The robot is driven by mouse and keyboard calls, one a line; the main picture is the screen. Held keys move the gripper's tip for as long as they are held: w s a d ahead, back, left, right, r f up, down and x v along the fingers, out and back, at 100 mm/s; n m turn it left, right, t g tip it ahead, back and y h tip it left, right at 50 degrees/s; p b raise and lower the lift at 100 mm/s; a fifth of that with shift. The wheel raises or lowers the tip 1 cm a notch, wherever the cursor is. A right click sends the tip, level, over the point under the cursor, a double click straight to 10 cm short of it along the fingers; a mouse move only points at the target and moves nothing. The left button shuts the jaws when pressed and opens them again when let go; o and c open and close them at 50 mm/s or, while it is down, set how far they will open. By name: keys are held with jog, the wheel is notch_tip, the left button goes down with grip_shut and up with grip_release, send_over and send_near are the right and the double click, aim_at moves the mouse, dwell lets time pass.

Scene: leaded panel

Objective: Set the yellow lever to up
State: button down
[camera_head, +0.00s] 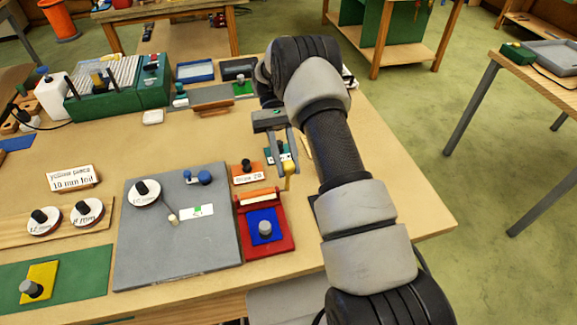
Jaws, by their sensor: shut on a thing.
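My gripper (285,163) reaches down over the right part of the wooden table, with its fingers close around a small yellow piece. This piece looks like the yellow lever (289,172), and its lower end shows below the fingertips. My gripper is shut on it. The fingers hide the upper part of the lever and much of its mount. I cannot tell clearly which way the lever points.
Left of my gripper stand a red tray (281,241) with a blue pad and grey knob, and a grey board (150,257) with a blue knob and white dial. A green machine (150,88) is at the back left. The table's right edge is clear.

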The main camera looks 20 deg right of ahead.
jog(key=shift+w, duration=0.15)
dwell(0.3)
jog(key=c, duration=1.5)
grip_release()
